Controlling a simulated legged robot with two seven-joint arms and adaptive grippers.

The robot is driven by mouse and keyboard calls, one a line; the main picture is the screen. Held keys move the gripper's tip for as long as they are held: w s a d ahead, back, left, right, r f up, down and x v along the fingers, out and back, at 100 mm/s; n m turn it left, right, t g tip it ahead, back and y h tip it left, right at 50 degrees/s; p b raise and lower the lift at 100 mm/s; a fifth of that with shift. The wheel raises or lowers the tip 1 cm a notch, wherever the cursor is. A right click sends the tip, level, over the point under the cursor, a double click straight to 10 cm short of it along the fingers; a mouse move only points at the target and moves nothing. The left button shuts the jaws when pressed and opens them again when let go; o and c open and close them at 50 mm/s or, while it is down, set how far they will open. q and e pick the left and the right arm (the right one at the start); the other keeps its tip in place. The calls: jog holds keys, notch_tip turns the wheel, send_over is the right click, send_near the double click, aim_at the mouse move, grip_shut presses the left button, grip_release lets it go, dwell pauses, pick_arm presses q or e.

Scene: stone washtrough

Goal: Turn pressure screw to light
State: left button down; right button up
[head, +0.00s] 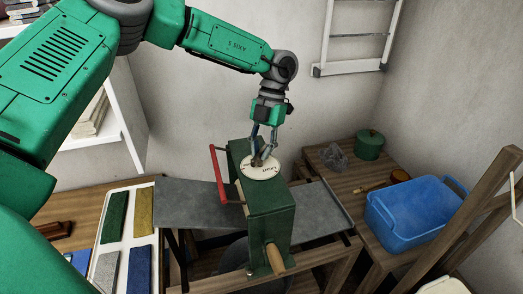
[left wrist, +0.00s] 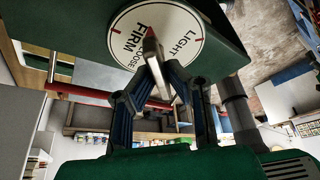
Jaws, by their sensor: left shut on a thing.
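A green box-shaped press (head: 268,210) stands on a grey metal bed. A round white dial (head: 266,173) lies on its top, and it also shows in the left wrist view (left wrist: 188,28), with the words LIGHT, FIRM and LOOSE. The pressure screw (head: 257,161) rises from the dial's middle; in the left wrist view its grey handle (left wrist: 151,44) stands near the word FIRM. My left gripper (head: 263,155) reaches down from above and is shut on the screw handle. Its fingers hide part of the screw and dial. My right gripper is not in view.
A red bar (head: 216,172) stands beside the press at left, and a wooden handle (head: 275,258) sticks out in front. A tray of coloured slabs (head: 125,240) lies left. A blue basin (head: 413,213) and green pot (head: 369,143) stand right. Wooden beams rise at far right.

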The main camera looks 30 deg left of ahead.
pick_arm(q)
jog(key=shift+w+r, duration=0.15)
jog(key=shift+c, duration=1.2)
grip_release()
jog(key=shift+a, duration=0.1)
jog(key=v, duration=1.1)
jog(key=shift+w+r, duration=0.2)
jog(key=shift+r, duration=0.05)
